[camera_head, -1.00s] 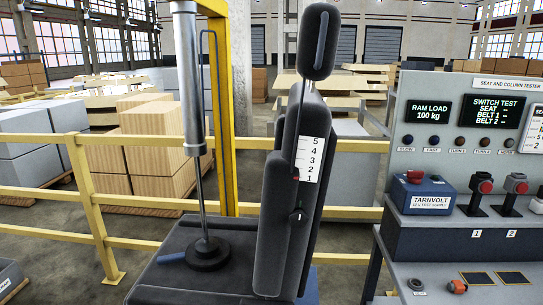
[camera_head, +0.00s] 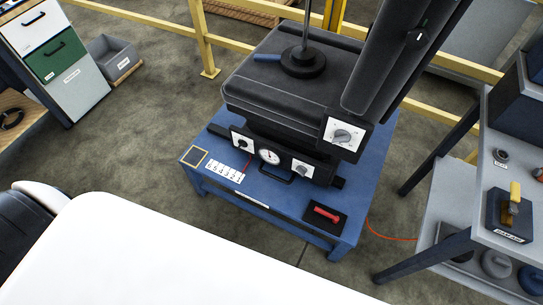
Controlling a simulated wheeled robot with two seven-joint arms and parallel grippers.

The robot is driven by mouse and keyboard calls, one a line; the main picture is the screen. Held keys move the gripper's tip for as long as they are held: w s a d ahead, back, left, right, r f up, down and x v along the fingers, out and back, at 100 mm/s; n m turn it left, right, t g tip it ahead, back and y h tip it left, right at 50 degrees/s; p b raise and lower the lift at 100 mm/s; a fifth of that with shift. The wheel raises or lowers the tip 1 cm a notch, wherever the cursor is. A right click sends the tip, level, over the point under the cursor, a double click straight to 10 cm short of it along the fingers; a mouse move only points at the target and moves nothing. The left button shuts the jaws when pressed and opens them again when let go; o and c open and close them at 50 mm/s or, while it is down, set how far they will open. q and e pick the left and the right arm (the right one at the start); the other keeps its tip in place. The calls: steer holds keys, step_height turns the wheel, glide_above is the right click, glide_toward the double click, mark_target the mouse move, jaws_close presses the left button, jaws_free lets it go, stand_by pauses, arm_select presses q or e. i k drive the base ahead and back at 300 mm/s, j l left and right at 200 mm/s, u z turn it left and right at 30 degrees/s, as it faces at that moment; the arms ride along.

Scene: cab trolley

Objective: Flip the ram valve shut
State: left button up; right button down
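A black valve block with a yellow lever (camera_head: 514,198) and a white label too small to read for sure stands on the lower right bench; it looks like the ram valve. The lever appears to stand up from the block, seen from above. The ram's rod comes down to a round black foot (camera_head: 302,62) resting on the black seat cushion (camera_head: 262,98). Neither of my grippers shows. Only white and dark parts of my own body show at the lower left.
The seat stands on a blue stand (camera_head: 310,222) with dials and a red handle (camera_head: 326,214). The grey bench (camera_head: 480,228) is right of it, with round weights on its lower shelf. A drawer cabinet (camera_head: 55,50) and grey bin (camera_head: 112,55) are at upper left. Yellow rails run behind.

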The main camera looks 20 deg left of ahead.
mark_target(515, 187)
steer(key=z, duration=1.25)
